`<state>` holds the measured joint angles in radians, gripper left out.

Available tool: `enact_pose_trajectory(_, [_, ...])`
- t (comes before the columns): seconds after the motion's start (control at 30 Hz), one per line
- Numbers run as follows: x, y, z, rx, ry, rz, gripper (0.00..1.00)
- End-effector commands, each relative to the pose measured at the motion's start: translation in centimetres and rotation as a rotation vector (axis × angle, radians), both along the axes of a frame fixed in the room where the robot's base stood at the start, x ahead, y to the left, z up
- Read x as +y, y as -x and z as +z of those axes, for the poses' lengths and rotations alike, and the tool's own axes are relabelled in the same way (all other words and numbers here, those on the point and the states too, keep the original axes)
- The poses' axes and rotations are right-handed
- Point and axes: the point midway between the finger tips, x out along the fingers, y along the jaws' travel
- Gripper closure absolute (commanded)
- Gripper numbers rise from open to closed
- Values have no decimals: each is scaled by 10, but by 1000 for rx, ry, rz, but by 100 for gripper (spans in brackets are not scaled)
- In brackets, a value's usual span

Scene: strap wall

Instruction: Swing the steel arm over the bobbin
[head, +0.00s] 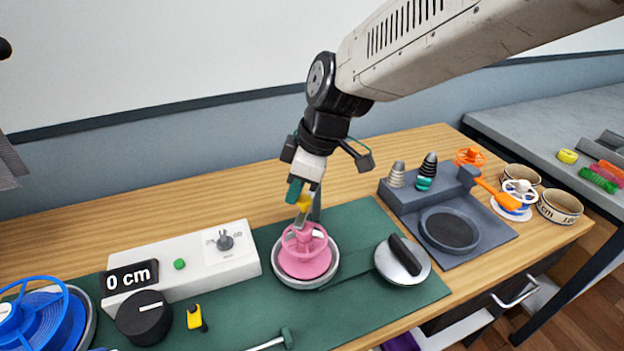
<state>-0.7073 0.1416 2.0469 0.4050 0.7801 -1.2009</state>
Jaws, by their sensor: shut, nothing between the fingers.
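A pink bobbin (304,252) sits in a round steel dish (277,280) on the green mat. My gripper (301,200) is shut and empty just above and behind the bobbin, pointing down. A grey steel upright (316,207) stands behind the bobbin, partly hidden by my gripper; I cannot tell if they touch. A steel disc with a black handle (404,255) lies right of the bobbin, off to its side. A steel rod with a green end (286,338) shows at the front edge. I cannot tell which of these is the steel arm.
A white box with a 0 cm display (190,268) and a black knob (144,316) stand left, near a blue spool (45,315). A yellow-black tool (196,318) lies in front.

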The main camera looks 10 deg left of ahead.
Motion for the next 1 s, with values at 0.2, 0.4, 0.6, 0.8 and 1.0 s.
enact_pose_trajectory(0.2, [2, 6, 0, 0, 0, 11, 100])
enact_pose_trajectory(0.4, [2, 7, 0, 1, 0, 13, 100])
enact_pose_trajectory(0.6, [1, 7, 0, 1, 0, 12, 100])
enact_pose_trajectory(0.8, [2, 6, 0, 0, 0, 11, 100])
enact_pose_trajectory(1.0, [19, 7, 3, 1, 0, 7, 100])
